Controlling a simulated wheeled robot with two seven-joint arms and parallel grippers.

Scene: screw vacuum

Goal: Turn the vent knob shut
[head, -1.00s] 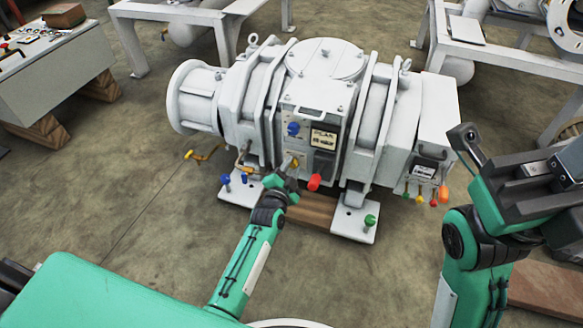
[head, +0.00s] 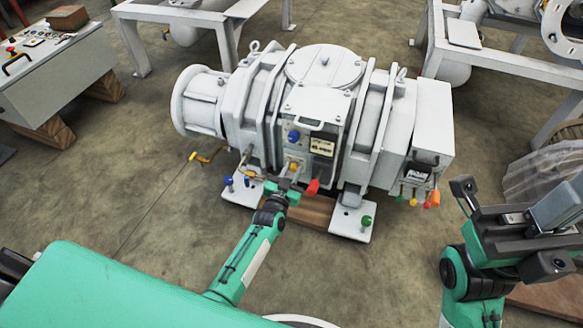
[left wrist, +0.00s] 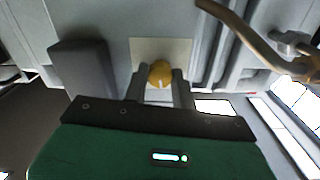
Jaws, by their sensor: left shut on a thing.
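A white vacuum machine (head: 325,110) stands in the middle of the head view. On its front panel are a blue knob (head: 294,136), a yellow knob (head: 293,167) and a red knob (head: 313,187). No readable label shows which is the vent knob. My left gripper (head: 288,180) is at the yellow knob, low on the panel. In the left wrist view the yellow knob (left wrist: 160,73) sits between the two fingers, in front of a pale plate (left wrist: 142,50); the gripper is shut on it. My right gripper (head: 505,227) is open and empty, apart from the machine at the right.
A green knob (head: 366,221) is on the foot. A control desk (head: 50,75) stands far left.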

